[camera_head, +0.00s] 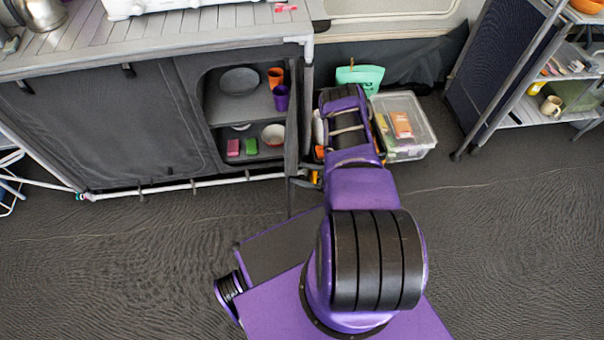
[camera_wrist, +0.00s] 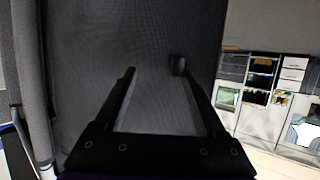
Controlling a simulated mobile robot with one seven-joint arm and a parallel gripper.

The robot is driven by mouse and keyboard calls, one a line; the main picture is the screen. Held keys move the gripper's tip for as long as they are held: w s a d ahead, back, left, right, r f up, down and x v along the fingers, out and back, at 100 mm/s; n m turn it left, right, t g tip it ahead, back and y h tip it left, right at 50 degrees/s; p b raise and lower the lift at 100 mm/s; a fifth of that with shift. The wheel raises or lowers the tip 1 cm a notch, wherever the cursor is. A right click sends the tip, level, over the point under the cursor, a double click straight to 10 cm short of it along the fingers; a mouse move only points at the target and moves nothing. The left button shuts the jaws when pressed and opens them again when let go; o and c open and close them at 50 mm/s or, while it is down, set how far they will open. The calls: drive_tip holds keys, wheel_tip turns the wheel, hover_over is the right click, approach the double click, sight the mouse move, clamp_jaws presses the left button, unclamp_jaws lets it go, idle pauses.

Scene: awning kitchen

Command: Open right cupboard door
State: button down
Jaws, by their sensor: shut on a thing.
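The cupboard (camera_head: 110,120) is dark grey with a grey counter on top. Its right cupboard door (camera_head: 291,140) stands swung out from the right opening and shows nearly edge-on in the head view. In the wrist view the door's dark fabric panel (camera_wrist: 90,60) fills the middle, with a small dark tab (camera_wrist: 177,65) near the right fingertip. My gripper (camera_wrist: 157,72) is at the door, its two fingers spread with the door between or just beyond them. The exact contact is unclear. In the head view my arm partly hides the gripper.
Inside the open cupboard are a dark plate (camera_head: 239,81), an orange cup (camera_head: 276,77), a purple cup (camera_head: 281,98) and a bowl (camera_head: 273,134). A clear bin (camera_head: 412,150) stands right of the cupboard. A shelf rack (camera_head: 560,80) is far right. Floor in front is clear.

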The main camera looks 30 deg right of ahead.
drive_tip(key=shift+m+h, duration=0.4)
drive_tip(key=shift+h, duration=0.1)
drive_tip(key=shift+s+d+f, duration=0.3)
drive_tip(key=shift+s+d, duration=0.35)
drive_tip(key=shift+d, duration=0.15)
drive_tip(key=shift+s+d+f, duration=0.25)
drive_tip(key=shift+s+d, duration=0.35)
drive_tip(key=shift+d, duration=0.2)
drive_tip(key=shift+c, duration=2.4)
unclamp_jaws()
drive_tip(key=c, duration=0.4)
drive_tip(key=shift+w+a+r+y, duration=0.15)
drive_tip(key=shift+w+a+r, duration=0.15)
drive_tip(key=shift+w+a, duration=0.25)
drive_tip(key=shift+w+a+r+y, duration=0.15)
drive_tip(key=shift+w+a+r, duration=0.1)
drive_tip(key=shift+w+a, duration=0.2)
drive_tip(key=s+d+r, duration=0.4)
drive_tip(key=d, duration=0.3)
drive_tip(key=s+d+r, duration=0.4)
drive_tip(key=s+d, duration=0.1)
drive_tip(key=d, duration=0.3)
drive_tip(key=shift+d, duration=0.25)
drive_tip(key=v, duration=1.7)
drive_tip(key=shift+s+d+f, duration=0.2)
drive_tip(key=shift+s+f, duration=0.05)
